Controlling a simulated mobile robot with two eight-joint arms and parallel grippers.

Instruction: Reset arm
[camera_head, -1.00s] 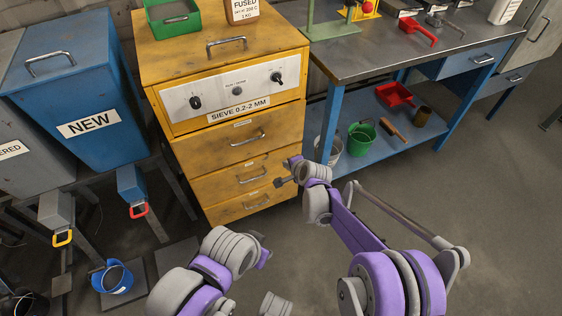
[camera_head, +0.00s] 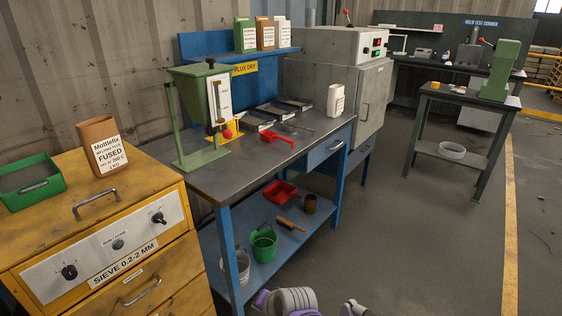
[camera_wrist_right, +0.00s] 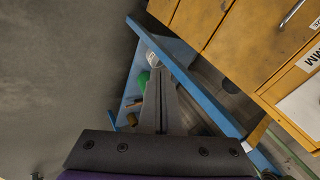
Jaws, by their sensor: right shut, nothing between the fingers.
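My right gripper (camera_wrist_right: 158,74) shows in the right wrist view. Its two dark fingers lie together, shut, with nothing between them. Beyond the fingertips are the blue lower shelf of the workbench (camera_wrist_right: 179,62) and a green bucket (camera_wrist_right: 143,82), partly hidden by the fingers. In the head view only grey and purple pieces of my arms show at the bottom edge. Neither gripper can be made out there, and my left gripper is out of sight.
The yellow sieve cabinet (camera_head: 120,225) stands at left, with a green tray (camera_head: 30,182) and paper bag (camera_head: 102,146) on top. The blue-legged workbench (camera_head: 265,160) is beside it. A green press stand (camera_head: 500,72) is at right. The floor (camera_head: 430,240) between is open.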

